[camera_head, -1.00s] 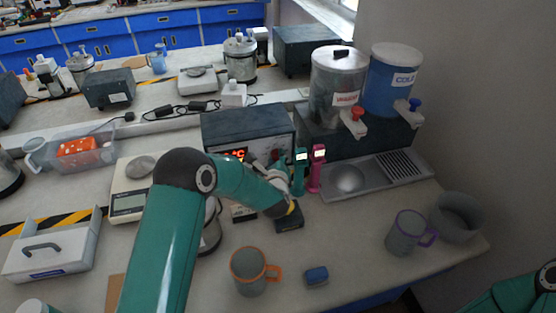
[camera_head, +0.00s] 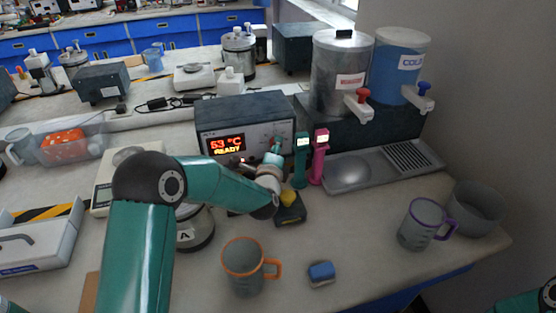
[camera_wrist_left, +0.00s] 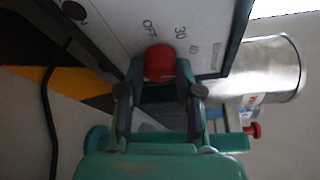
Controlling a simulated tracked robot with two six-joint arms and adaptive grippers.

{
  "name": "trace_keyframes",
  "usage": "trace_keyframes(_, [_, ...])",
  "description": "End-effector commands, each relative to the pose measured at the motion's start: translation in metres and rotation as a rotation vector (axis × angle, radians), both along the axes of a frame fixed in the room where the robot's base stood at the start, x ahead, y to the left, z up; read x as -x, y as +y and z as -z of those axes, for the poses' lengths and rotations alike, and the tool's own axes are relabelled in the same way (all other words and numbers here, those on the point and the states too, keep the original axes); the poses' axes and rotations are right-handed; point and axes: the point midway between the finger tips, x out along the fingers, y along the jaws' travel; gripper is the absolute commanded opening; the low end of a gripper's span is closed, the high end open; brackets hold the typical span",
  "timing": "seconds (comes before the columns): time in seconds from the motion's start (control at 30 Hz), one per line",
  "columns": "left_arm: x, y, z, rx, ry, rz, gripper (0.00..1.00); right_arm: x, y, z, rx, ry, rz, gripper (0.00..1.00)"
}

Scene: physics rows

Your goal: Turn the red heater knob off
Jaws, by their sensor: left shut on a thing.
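The heater (camera_head: 245,112) is a dark box with a light front panel; its display reads 53 °C and READY. In the left wrist view, the red heater knob (camera_wrist_left: 160,63) sits on the panel beside printed OFF and 30 marks. My left gripper (camera_wrist_left: 160,80) is shut on the knob, one finger on each side. The knob's pointer cannot be made out. In the head view, my left gripper (camera_head: 276,150) is at the right part of the heater's front, and the knob is hidden there. My right gripper is not in view.
Green (camera_head: 302,160) and pink (camera_head: 319,158) upright devices stand close to the right of my left gripper. A hot dispenser (camera_head: 338,80) with a red tap stands behind them. An orange-handled mug (camera_head: 243,268) and a blue block (camera_head: 321,272) are in front.

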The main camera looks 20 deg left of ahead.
Motion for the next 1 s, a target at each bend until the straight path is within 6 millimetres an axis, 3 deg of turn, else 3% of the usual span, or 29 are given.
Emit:
trace_keyframes(0.03, [0.000,0.002,0.006,0.020,-0.012,-0.004,0.00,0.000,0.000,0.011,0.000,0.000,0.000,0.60])
trace_keyframes(0.2, [0.001,0.002,0.005,0.067,-0.041,-0.004,0.00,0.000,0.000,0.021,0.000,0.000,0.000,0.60])
trace_keyframes(0.7, [0.001,0.003,0.003,0.087,-0.051,-0.006,0.00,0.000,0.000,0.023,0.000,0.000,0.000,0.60])
trace_keyframes(0.73, [0.001,0.003,0.003,0.087,-0.051,-0.006,0.40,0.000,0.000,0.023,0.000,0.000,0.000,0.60])
trace_keyframes(0.87, [0.001,0.002,0.003,0.086,-0.051,-0.004,0.60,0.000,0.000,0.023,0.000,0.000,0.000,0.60])
trace_keyframes(1.0, [0.001,0.001,0.002,0.086,-0.053,-0.003,0.60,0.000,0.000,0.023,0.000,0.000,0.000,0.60])
